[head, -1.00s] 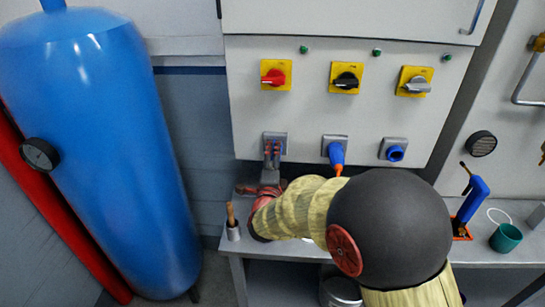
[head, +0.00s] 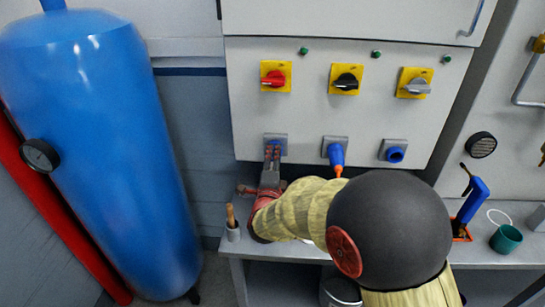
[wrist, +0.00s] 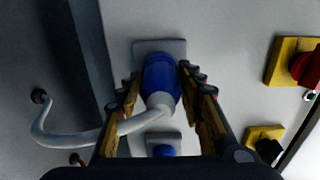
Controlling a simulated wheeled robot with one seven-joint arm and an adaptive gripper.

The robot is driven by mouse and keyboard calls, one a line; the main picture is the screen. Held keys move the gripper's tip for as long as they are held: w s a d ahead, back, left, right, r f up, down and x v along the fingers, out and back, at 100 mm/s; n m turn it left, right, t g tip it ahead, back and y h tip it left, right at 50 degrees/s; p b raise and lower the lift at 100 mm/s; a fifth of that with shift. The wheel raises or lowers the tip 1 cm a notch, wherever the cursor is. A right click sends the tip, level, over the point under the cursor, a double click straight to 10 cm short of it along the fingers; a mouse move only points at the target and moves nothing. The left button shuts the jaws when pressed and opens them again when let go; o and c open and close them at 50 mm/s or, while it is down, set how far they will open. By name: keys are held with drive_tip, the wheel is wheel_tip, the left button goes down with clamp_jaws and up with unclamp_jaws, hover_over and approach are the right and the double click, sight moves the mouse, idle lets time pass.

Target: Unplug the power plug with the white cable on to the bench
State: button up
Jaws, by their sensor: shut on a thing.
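The blue power plug (wrist: 161,80) with the white cable (wrist: 82,137) sits at the left socket's grey plate (wrist: 158,47) in the wrist view. My gripper (wrist: 160,88) has a finger on each side of the plug and is shut on it. The cable runs from the plug's end, passes by one finger and curves to a dark wall hole at the left. In the head view my gripper (head: 272,155) is at the left socket (head: 275,138), and its fingers mostly hide the plug. I cannot tell whether the plug is fully seated.
A blue plug with an orange tip (head: 336,155) is at the middle socket, and the right socket (head: 395,152) is blue. The bench (head: 295,250) lies below the panel. A small pot with a wooden handle (head: 232,226) stands left of my arm. A blue tank (head: 95,150) stands at the left.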

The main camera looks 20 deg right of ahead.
drive_tip(key=shift+r, duration=0.1)
clamp_jaws()
drive_tip(key=shift+b+v, duration=0.4)
drive_tip(key=shift+v, duration=2.55)
